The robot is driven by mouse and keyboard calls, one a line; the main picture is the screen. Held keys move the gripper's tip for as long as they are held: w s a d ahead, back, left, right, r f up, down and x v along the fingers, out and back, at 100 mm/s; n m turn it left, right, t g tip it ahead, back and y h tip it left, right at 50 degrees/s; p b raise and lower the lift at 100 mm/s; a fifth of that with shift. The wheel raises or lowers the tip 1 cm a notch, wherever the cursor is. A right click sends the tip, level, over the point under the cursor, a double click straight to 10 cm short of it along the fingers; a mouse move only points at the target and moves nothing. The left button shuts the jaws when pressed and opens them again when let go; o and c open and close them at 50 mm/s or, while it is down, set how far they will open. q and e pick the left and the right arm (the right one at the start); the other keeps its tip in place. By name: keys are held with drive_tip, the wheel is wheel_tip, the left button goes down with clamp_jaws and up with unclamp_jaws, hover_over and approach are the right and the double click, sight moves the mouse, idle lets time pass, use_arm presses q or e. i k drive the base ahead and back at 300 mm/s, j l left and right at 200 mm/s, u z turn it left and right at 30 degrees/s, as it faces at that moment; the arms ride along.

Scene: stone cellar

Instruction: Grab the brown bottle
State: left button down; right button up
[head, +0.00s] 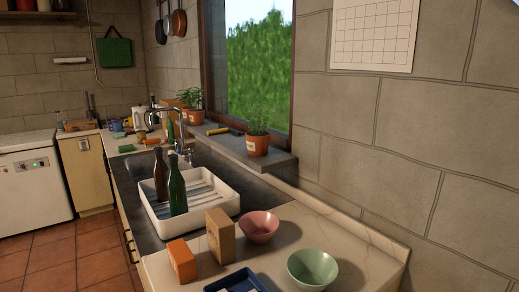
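In the head view a brown bottle (160,176) stands upright in a white rack-like tray (225,204) on the dark part of the counter. A green bottle (178,190) stands in the same tray, close in front and to the right, and slightly overlaps the brown one. The brown bottle's base is partly hidden by the tray's wall and the green bottle. Neither of my grippers shows in this view.
In front of the tray stand an orange box (182,261) and a cardboard box (220,236). A pink bowl (259,227), a green bowl (312,268) and a blue tray (236,283) are nearby. A faucet (178,128) rises behind the bottles. Floor (62,256) left of the counter is clear.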

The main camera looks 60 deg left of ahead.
sight(161, 170)
drive_tip(key=u, duration=2.35)
